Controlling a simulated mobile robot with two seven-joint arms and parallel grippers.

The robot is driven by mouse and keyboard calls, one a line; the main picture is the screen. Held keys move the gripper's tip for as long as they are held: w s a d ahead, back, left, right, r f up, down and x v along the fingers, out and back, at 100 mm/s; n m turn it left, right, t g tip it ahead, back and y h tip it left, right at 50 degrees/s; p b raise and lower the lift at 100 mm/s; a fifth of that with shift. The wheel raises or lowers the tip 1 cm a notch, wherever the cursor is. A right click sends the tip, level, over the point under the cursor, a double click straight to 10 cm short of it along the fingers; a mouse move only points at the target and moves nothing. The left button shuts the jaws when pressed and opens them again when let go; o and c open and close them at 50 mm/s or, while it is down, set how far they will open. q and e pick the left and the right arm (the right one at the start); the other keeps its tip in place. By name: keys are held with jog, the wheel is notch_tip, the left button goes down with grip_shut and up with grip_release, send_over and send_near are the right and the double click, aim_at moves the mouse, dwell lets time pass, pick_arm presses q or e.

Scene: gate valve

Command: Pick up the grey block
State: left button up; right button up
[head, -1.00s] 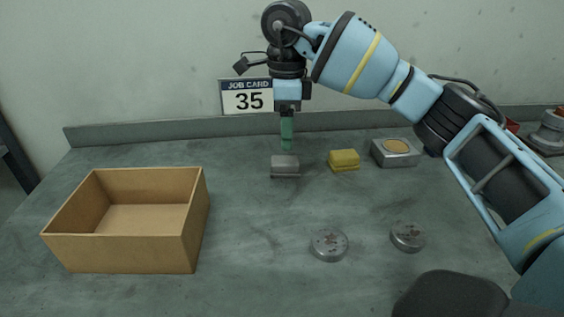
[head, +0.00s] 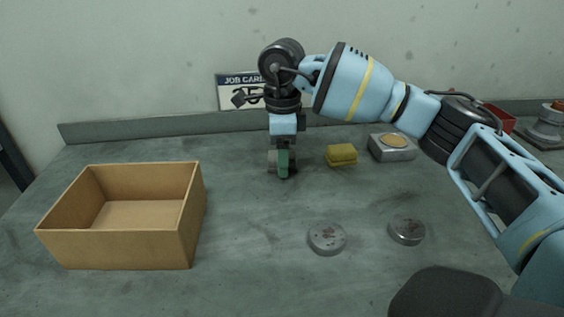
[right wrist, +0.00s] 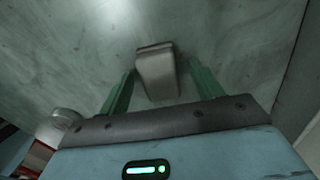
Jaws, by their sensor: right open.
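The grey block (right wrist: 157,72) lies on the workbench, between the two green fingers of my right gripper (right wrist: 162,69) in the right wrist view. A gap shows on each side of it, so the fingers are open around it and not pressed on it. In the head view my right gripper (head: 283,165) points down at the bench and hides most of the grey block (head: 271,161). My left gripper is not in view.
An open cardboard box (head: 188,215) stands on the left. A yellow block (head: 342,155) and a grey metal piece with a tan round top (head: 393,148) are right of my gripper. Two round metal discs (head: 327,239) (head: 407,231) lie nearer. A job card (head: 232,92) is behind my arm.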

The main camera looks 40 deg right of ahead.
jog(key=shift+f, duration=0.2)
jog(key=c, duration=1.2)
jog(key=shift+o, duration=0.2)
jog(key=shift+r, duration=0.15)
jog(key=shift+r, duration=0.55)
notch_tip(320, 180, up, 2)
jog(key=shift+r, duration=0.1)
jog(key=s+a, duration=0.3)
jog(key=a, duration=0.1)
jog(key=s+a+r, duration=0.1)
jog(key=s+a, duration=0.2)
jog(key=a, duration=0.2)
jog(key=s+a, duration=0.2)
jog(key=a, duration=0.2)
jog(key=shift+s+a+r+p, duration=0.2)
jog(key=shift+s+a+p, duration=0.1)
jog(key=shift+s, duration=0.1)
